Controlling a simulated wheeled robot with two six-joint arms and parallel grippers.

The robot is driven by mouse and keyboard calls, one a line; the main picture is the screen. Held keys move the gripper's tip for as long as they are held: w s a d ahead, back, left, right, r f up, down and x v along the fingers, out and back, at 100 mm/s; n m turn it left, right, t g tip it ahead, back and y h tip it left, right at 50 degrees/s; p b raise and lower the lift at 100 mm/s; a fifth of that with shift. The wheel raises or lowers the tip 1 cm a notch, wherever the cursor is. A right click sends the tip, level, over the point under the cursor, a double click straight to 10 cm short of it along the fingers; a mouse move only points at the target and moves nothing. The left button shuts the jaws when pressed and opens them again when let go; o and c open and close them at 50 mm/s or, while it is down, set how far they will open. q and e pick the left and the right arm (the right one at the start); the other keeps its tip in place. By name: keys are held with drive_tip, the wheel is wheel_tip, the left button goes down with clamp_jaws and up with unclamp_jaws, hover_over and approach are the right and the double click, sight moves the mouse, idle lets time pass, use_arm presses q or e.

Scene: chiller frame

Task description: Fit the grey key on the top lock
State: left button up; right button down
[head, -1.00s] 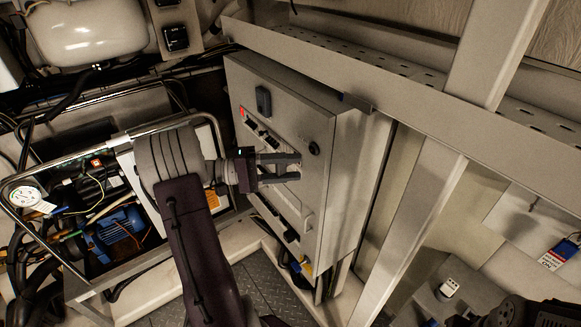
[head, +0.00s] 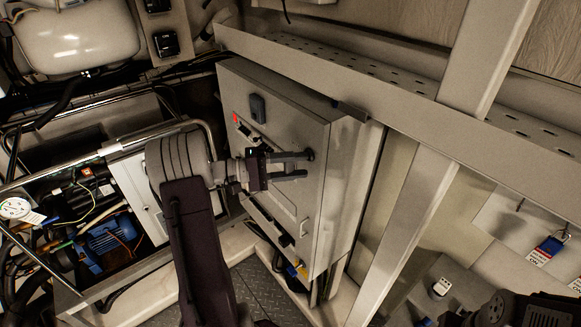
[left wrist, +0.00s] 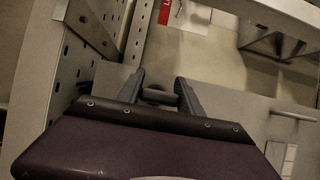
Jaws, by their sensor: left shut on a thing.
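The grey cabinet door (head: 272,128) faces me in the middle of the head view. The top lock (head: 309,154) is a small dark round spot near the door's right edge, partly covered by a fingertip. My left gripper (head: 307,164) is at the door with its fingertips beside this lock. In the left wrist view its two fingers (left wrist: 160,88) are shut on a small grey piece, the grey key (left wrist: 157,97). The key is hidden in the head view. I cannot tell whether it touches the lock.
A door handle (head: 303,228) is below the gripper. A dark latch (head: 257,108) sits at the door's upper left. A slanted beam (head: 420,215) stands right of the cabinet. A blue padlock with a tag (head: 550,247) hangs at far right. Pumps and hoses fill the left.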

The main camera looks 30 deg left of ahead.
use_arm(q)
drive_tip(key=shift+w+d, duration=0.15)
drive_tip(key=shift+w, duration=0.05)
drive_tip(key=shift+s, duration=0.1)
idle(0.4)
drive_tip(key=shift+b, duration=0.75)
idle(1.1)
drive_tip(key=shift+w+d, duration=0.1)
drive_tip(key=shift+w, duration=0.45)
idle(0.4)
drive_tip(key=o, duration=1.3)
drive_tip(key=shift+o, duration=0.2)
